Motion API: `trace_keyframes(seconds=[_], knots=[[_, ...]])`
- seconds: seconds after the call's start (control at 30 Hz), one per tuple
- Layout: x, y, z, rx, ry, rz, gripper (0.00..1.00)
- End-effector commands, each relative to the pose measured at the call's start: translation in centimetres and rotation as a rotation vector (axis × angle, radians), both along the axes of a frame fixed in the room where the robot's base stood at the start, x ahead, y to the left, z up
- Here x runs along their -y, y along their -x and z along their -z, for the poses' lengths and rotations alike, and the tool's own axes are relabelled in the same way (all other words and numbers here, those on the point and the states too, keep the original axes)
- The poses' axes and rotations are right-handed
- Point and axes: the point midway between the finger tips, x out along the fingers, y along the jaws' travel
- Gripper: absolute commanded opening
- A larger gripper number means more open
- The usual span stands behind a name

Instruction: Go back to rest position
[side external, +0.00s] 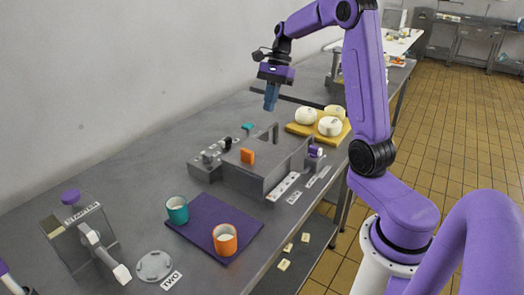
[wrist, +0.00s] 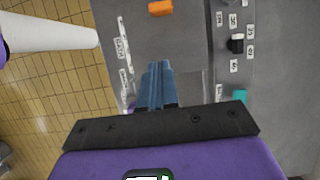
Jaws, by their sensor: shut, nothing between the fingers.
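My gripper (side external: 271,97) is held in the air above the table, near the grey machine in the middle. Its blue fingers are together with nothing between them; they also show in the wrist view (wrist: 158,82). The grey machine (side external: 235,175) stands below, with an orange block (side external: 247,156) on its top and a black knob (side external: 227,142) to the left of the block. In the wrist view the orange block (wrist: 161,8) is at the top edge. My gripper touches nothing that I can see.
Teal (side external: 177,210) and orange (side external: 225,240) cups stand on a purple mat (side external: 208,212). A grey device labelled STARTER (side external: 75,235) is at the front left. White round pieces (side external: 330,126) lie on a yellow board (side external: 300,129) behind. A wall runs along the left.

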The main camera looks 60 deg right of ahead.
Motion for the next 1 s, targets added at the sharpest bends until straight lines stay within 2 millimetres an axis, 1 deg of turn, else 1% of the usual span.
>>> trace_keyframes(seconds=[0.07, 0.17, 0.27, 0.3, 0.47, 0.6, 0.7, 0.83, 1.0], knots=[[-0.8, 0.1, 0.0, 0.006, 0.006, -0.037, 0.0], [-2.8, 0.3, 0.1, 0.021, 0.021, -0.14, 0.0], [-5.5, 1.0, 0.3, 0.044, 0.045, -0.293, 0.0], [-6.7, 1.4, 0.4, 0.055, 0.053, -0.362, 0.0], [-11.0, 3.4, 0.7, 0.102, 0.087, -0.637, 0.0], [-14.2, 5.8, 1.1, 0.144, 0.11, -0.877, 0.0], [-16.2, 7.7, 1.4, 0.178, 0.124, -1.051, 0.0], [-18.3, 10.4, 1.9, 0.222, 0.137, -1.278, 0.0], [-20.4, 14.3, 2.5, 0.286, 0.15, -1.576, 0.0]])
